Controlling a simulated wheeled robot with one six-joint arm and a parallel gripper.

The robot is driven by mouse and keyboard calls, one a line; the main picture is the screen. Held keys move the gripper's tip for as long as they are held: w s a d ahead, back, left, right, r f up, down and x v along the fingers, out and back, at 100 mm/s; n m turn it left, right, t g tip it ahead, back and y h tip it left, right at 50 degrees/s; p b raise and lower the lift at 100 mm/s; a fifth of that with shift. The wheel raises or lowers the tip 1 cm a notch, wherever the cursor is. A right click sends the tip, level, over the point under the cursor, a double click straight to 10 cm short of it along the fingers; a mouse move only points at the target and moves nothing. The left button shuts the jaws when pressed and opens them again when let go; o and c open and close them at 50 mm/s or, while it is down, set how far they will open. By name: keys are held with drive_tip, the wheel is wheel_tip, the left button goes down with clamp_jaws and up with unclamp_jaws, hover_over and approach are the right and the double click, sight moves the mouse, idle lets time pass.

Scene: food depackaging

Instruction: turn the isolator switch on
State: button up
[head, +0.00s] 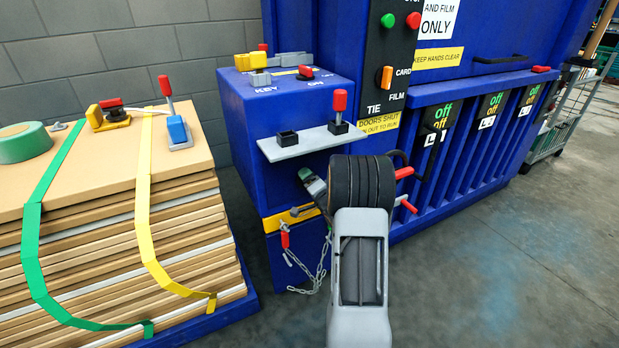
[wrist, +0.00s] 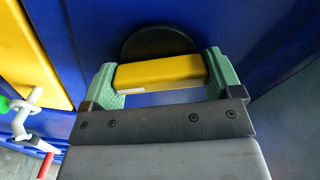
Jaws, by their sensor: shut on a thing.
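The isolator switch shows in the wrist view as a yellow bar handle (wrist: 160,73) in front of a black round disc (wrist: 158,42) on a blue panel. The bar lies nearly level across that picture. My gripper (wrist: 161,78) has its two green-padded fingers on either end of the bar, shut on it. In the head view my gripper (head: 314,186) is at the front of the blue cabinet (head: 240,125), left of my dark wrist. The switch is hidden there behind my arm. I cannot tell any on or off marking.
A yellow plate (wrist: 32,60) is left of the switch in the wrist view. A chain (head: 305,272) with a red-handled piece hangs below my gripper. A grey shelf (head: 300,143) juts out above. Red levers (head: 404,173) stick out to the right. Strapped boards (head: 110,235) stand left.

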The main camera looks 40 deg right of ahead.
drive_tip(key=m+p, duration=0.2)
drive_tip(key=m, duration=0.2)
drive_tip(key=shift+f+m, duration=0.1)
drive_tip(key=shift+m, duration=0.3)
drive_tip(key=shift+m+p, duration=0.3)
drive_tip(key=o, duration=0.7)
drive_tip(key=shift+o, duration=0.2)
drive_tip(key=shift+s, duration=0.1)
drive_tip(key=s+a+p, duration=0.1)
drive_tip(key=s, duration=1.2)
drive_tip(key=shift+s+a, duration=0.25)
drive_tip(key=shift+a, duration=0.15)
